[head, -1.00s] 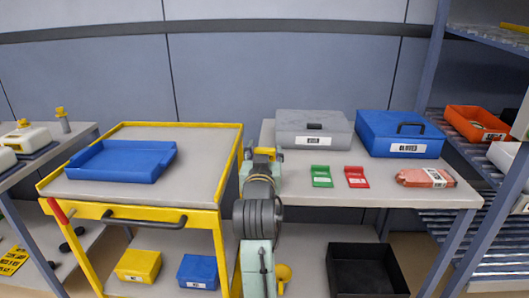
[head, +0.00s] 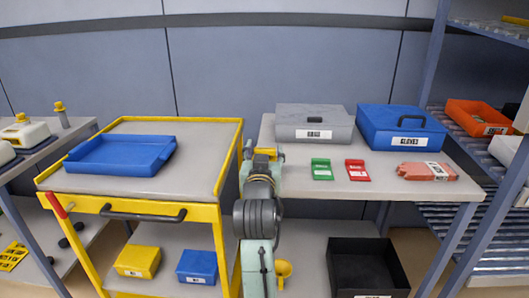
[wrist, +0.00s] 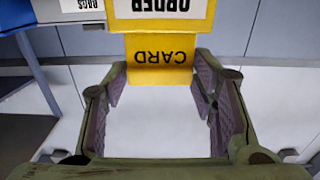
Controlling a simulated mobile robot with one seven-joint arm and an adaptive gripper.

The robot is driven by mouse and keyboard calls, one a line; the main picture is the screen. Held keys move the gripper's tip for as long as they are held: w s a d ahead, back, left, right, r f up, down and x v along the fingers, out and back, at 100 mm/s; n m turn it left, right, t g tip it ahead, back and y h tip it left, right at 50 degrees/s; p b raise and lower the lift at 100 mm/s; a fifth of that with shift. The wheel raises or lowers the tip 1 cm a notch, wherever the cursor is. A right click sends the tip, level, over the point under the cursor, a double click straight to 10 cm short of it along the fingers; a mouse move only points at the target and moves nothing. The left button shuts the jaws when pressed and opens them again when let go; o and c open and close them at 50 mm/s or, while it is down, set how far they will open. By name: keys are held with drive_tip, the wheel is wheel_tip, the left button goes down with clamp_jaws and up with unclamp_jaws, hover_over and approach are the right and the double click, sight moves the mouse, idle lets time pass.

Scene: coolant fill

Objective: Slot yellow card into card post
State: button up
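The yellow card (wrist: 166,76) fills the top middle of the wrist view, with upside-down lettering reading "CARD" and a white "ORDER" label. My gripper (wrist: 160,82) has its two fingertips at the side edges of the card's narrower part, with no clear gap, and holds it out in front. In the head view my gripper (head: 260,160) is at the left edge of the right table, with a bit of yellow (head: 270,151) at its end. My own arm hides part of it there. I cannot make out the card post in either view.
A green card (head: 321,169) and a red card (head: 357,170) lie on the right table (head: 300,187), before a grey case (head: 314,122) and a blue case (head: 402,128). A yellow-edged cart (head: 195,190) with a blue tray (head: 118,156) stands left.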

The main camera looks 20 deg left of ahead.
drive_tip(key=o, duration=0.3)
drive_tip(key=v, duration=0.7)
drive_tip(key=shift+s+d, duration=0.1)
drive_tip(key=shift+s, duration=0.2)
